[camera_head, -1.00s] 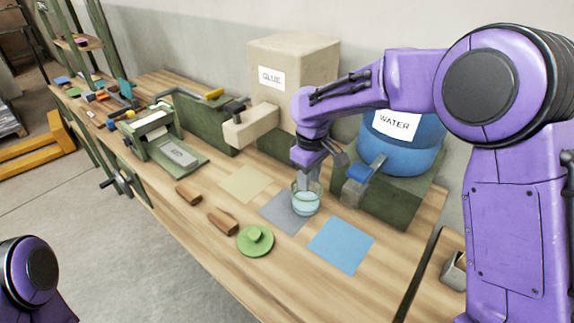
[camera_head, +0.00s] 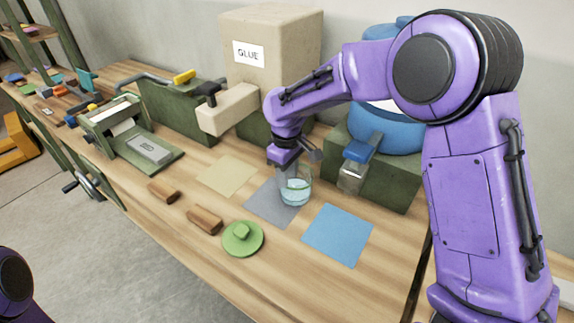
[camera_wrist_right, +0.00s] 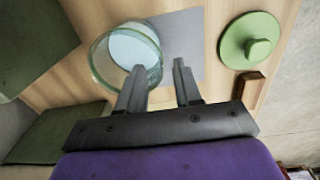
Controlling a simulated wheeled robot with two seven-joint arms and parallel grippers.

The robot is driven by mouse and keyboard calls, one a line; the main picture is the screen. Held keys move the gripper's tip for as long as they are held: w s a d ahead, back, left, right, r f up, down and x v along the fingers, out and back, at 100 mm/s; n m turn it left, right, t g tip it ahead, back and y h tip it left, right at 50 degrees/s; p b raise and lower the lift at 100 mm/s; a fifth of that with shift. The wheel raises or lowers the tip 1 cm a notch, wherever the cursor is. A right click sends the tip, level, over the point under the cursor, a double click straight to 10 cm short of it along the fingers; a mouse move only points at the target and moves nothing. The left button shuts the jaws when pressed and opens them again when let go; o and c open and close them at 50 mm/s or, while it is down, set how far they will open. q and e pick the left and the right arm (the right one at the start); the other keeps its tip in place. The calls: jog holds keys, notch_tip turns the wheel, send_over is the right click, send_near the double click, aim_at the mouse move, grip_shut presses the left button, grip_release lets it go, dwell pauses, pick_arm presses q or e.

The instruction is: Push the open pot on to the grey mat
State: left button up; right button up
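The open pot (camera_head: 295,191) is clear glass with pale blue liquid inside. It stands upright at the right edge of the grey mat (camera_head: 262,207), overlapping part of it. In the right wrist view the pot (camera_wrist_right: 112,58) covers the left part of the grey mat (camera_wrist_right: 184,38). My right gripper (camera_wrist_right: 158,66) has its two fingers apart with nothing between them. The left finger in that view overlaps the pot's side; I cannot tell whether it touches. In the head view the right gripper (camera_head: 286,172) is low beside the pot. My left gripper is out of view.
A green lid (camera_head: 242,239), a blue mat (camera_head: 338,235), a cream mat (camera_head: 226,175) and two wooden blocks lie near. Behind stand the glue dispenser (camera_head: 268,50) and the blue water tank (camera_head: 385,130) with its tap. A press (camera_head: 128,130) is at left.

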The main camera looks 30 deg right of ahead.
aim_at(288, 204)
notch_tip(288, 204, down, 8)
jog(key=shift+d+f+p, duration=0.1)
jog(key=shift+d+p, duration=0.05)
jog(key=shift+p, duration=0.4)
grip_shut()
